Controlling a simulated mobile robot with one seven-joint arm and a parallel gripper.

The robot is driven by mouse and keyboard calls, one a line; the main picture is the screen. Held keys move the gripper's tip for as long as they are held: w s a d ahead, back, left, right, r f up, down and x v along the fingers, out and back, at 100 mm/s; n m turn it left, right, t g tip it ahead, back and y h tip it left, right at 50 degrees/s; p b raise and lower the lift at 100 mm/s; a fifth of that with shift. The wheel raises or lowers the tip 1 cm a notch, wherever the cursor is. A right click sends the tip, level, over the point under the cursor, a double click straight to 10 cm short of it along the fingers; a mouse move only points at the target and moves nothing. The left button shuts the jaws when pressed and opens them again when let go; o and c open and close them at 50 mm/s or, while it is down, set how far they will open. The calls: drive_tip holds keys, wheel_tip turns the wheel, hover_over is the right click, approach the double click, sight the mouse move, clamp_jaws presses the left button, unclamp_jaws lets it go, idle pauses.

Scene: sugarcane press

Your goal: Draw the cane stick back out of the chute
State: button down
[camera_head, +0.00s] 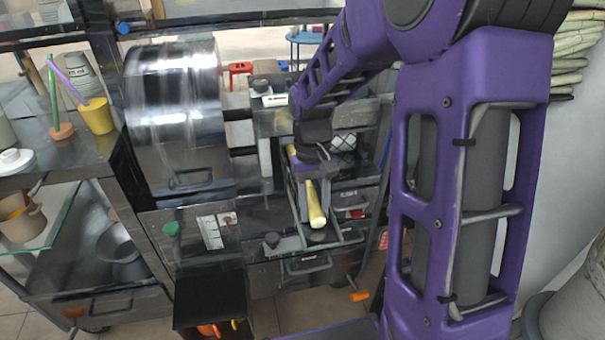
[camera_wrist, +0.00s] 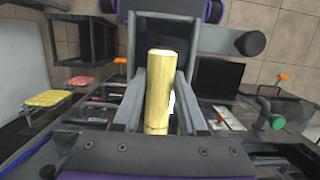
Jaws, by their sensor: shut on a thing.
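The yellow cane stick (camera_head: 316,205) lies lengthwise in the metal chute (camera_head: 338,236) at the front of the press. My gripper (camera_head: 305,172) is above the chute, shut on the cane stick. In the wrist view the cane stick (camera_wrist: 158,85) stands between the two grey fingers of my gripper (camera_wrist: 157,118), with its cut end showing past them. I cannot tell how much of the stick is still inside the chute.
A shiny metal drum (camera_head: 178,115) stands left of the chute. A counter with a yellow cup (camera_head: 97,116) is at the far left. A dark stool-like box (camera_head: 210,298) stands in front. A cane bundle (camera_head: 572,45) is at the upper right. Tiled floor shows in front.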

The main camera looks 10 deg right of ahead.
drive_tip(key=shift+f, duration=0.1)
drive_tip(key=s+p, duration=0.1)
drive_tip(key=s, duration=1.1)
drive_tip(key=shift+s, duration=0.4)
idle(1.1)
drive_tip(key=shift+c, duration=1.9)
unclamp_jaws()
drive_tip(key=shift+p, duration=0.35)
